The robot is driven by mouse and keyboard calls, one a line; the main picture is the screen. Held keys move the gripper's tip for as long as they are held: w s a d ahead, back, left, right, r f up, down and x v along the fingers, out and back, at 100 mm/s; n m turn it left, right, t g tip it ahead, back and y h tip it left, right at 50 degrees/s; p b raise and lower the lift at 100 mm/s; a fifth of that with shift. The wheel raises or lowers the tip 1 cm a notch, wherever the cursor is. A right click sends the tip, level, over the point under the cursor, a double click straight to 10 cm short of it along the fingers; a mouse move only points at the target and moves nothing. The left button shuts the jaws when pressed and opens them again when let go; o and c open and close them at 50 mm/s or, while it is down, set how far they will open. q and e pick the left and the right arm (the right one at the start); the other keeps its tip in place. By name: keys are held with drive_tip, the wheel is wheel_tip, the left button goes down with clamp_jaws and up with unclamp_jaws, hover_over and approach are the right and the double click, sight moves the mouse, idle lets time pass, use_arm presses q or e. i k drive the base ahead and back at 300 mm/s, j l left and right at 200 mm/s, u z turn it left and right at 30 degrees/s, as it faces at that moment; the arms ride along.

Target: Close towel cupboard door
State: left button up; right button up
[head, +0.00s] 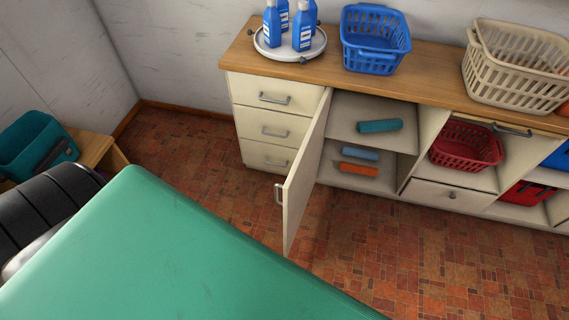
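The towel cupboard door (306,174) is a cream panel hinged on the left side of its compartment. It stands wide open, swung out from the counter into the room. Its grey handle (279,193) is on the outer face near the free edge, facing left. Inside the open cupboard (345,105), a rolled teal towel (379,126) lies on the upper shelf. A rolled blue towel (359,153) and a rolled orange towel (358,169) lie on the lower level. Neither gripper shows in the head view.
Drawers (273,130) are left of the door. The wooden countertop (425,85) carries a tray of bottles (265,45), a blue basket (374,42) and a beige basket (513,62). A large green surface (160,255) fills the lower left; I cannot tell what it is. Tiled floor (400,250) is clear.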

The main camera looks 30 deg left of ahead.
sight(297, 190)
drive_tip(key=j+z, duration=0.2)
drive_tip(key=j, duration=0.9)
drive_tip(key=j+z, duration=0.25)
drive_tip(key=j, duration=0.85)
